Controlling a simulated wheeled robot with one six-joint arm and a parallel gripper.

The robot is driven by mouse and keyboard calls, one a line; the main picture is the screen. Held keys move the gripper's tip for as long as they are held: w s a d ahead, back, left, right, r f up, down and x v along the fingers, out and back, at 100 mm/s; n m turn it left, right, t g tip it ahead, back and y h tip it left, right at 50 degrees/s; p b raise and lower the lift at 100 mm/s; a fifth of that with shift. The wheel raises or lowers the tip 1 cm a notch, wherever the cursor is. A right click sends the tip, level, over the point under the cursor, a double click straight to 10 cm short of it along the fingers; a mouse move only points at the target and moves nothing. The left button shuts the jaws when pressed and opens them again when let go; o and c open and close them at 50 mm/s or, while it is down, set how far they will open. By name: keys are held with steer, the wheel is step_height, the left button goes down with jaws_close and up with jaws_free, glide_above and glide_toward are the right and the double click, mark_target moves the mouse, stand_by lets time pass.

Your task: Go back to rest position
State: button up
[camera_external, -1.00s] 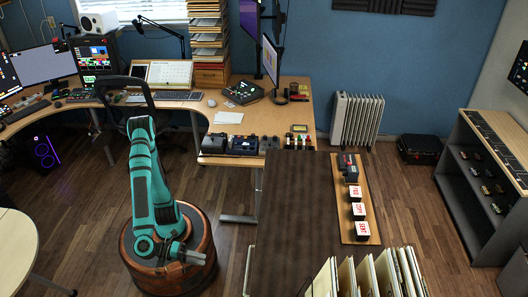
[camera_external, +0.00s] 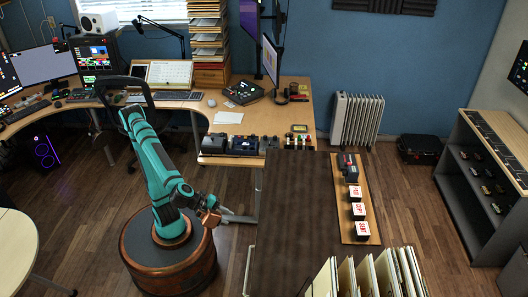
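My teal arm stands on a round wooden pedestal (camera_external: 140,268) in the lower left of the external view. The arm is folded: its elbow is raised at the upper left and the forearm slopes down to the right, with the wrist above and beside the base. My gripper (camera_external: 211,215) is at the end of the wrist, to the right of the arm base, over the floor gap left of the dark table. It is small and turned in this view, so its fingers cannot be told apart. No held object can be made out.
The dark table (camera_external: 285,220) stands right of my arm, bearing a wooden board (camera_external: 347,218) with several red-and-white labelled boxes. Upright folders (camera_external: 365,275) stand at its front. The corner desk (camera_external: 190,112) with devices lies behind. A round pale table (camera_external: 15,240) is at left.

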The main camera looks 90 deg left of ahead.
steer(key=s+a+r+n+t, duration=0.2)
steer(key=s+a+r+n, duration=0.1)
steer(key=a, duration=0.6)
steer(key=s+a+r+n+t, duration=0.2)
steer(key=s+a+r+n, duration=0.2)
steer(key=a, duration=0.5)
steer(key=s+a+r+n+t, duration=0.2)
steer(key=s+a+r+n, duration=0.2)
steer(key=a, duration=0.6)
step_height(320, 180, up, 2)
steer(key=shift+r+n, duration=0.2)
steer(key=shift+n, duration=0.5)
steer(key=shift+s, duration=0.1)
